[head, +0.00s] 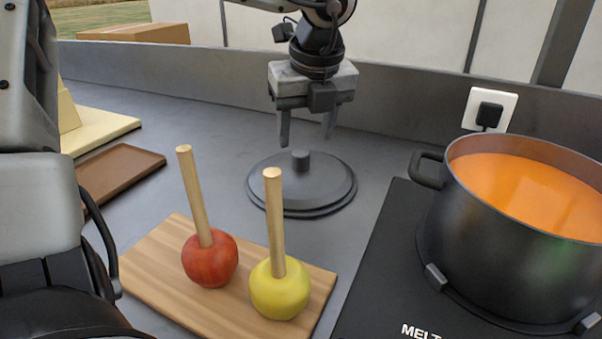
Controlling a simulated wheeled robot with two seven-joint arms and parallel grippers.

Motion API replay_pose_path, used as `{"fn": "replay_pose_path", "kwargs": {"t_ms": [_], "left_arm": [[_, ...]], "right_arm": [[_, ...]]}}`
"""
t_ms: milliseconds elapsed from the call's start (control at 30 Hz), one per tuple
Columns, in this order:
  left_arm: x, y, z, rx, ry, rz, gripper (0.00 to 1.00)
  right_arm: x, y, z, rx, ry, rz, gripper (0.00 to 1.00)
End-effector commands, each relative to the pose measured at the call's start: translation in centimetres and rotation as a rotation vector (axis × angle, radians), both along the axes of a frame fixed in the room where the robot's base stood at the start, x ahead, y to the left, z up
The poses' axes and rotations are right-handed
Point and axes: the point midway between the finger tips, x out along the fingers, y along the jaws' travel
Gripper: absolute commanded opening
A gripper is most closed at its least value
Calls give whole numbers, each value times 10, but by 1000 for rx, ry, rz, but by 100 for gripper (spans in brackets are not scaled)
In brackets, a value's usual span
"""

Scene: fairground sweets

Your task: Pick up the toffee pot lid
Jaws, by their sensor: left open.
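The toffee pot lid (322,188) is dark grey and round with a short knob. It lies flat, knob up, on the grey counter in the head view, left of the pot. My left gripper (307,138) is open, its two fingers pointing down just above the lid, one to each side of the knob in the picture. Nothing is between the fingers, and I see no contact with the lid. The black toffee pot (505,260), filled with orange toffee, stands uncovered on a black hob (385,270) at the right. My right gripper is not in view.
A wooden board (160,268) in front bears a red apple (210,262) and a yellow apple (279,290), each with an upright stick. A brown tray (120,172) lies at left. A grey wall (210,83) with a plugged socket (488,109) runs behind.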

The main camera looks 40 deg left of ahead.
Motion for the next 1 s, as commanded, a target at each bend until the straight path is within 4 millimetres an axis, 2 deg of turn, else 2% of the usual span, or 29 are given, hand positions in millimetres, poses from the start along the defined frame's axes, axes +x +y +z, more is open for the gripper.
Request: {"fn": "replay_pose_path", "kwargs": {"t_ms": [200,300,567,767,1000], "left_arm": [[2,11,-33,-3,5,1,54],[3,13,-41,-4,2,0,54],[4,14,-44,-2,0,0,54],[4,14,-44,-2,0,1,1],[4,14,-43,-2,-1,0,0]], "right_arm": [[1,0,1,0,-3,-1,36],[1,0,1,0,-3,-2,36],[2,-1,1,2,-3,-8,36],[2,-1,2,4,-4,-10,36],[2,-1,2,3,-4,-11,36]]}}
